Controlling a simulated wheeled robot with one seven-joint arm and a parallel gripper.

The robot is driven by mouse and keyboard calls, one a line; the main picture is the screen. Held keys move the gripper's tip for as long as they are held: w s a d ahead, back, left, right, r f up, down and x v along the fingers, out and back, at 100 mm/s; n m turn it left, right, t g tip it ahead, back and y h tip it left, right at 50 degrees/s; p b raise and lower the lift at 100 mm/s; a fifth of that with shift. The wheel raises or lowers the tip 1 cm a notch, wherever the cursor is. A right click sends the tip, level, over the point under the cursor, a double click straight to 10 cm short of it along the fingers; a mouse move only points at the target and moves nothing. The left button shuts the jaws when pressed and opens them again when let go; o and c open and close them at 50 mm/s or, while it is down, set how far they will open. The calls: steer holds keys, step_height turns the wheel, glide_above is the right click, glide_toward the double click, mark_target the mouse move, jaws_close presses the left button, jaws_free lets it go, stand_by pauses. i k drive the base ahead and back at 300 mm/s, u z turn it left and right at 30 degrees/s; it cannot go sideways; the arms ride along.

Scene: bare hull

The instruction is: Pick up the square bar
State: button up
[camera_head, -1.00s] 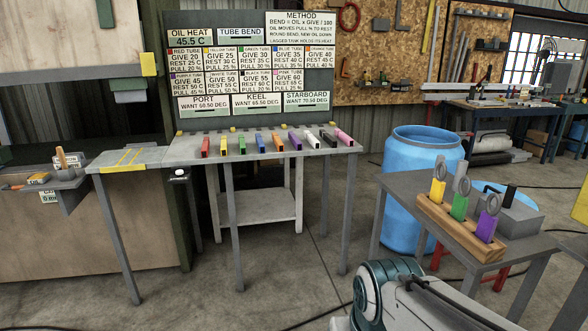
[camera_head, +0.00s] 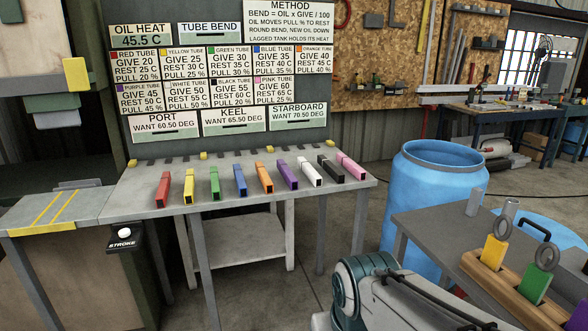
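Several square-section bars lie in a row on the grey table (camera_head: 140,187), pointing toward me. From left to right they are a red bar (camera_head: 162,190), yellow bar (camera_head: 189,187), green bar (camera_head: 214,184), blue bar (camera_head: 240,180), orange bar (camera_head: 263,178), purple bar (camera_head: 287,175), white bar (camera_head: 309,172), black bar (camera_head: 330,169) and pink bar (camera_head: 351,167). They lie apart from each other. I cannot tell which one is the task's square bar. Part of my own arm shows at the bottom; my gripper is out of view.
A board (camera_head: 225,85) with labels stands behind the table. A STROKE button (camera_head: 124,233) is at the table's left. A blue barrel (camera_head: 430,200) stands right. A side table (camera_head: 425,222) holds a wooden block (camera_head: 480,268) with coloured tags. Floor shows beneath the table.

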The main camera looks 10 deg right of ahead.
mark_target(473, 203)
steer(key=i, duration=2.1)
steer(key=z, duration=2.4)
steer(key=i, duration=1)
steer(key=z, duration=0.05)
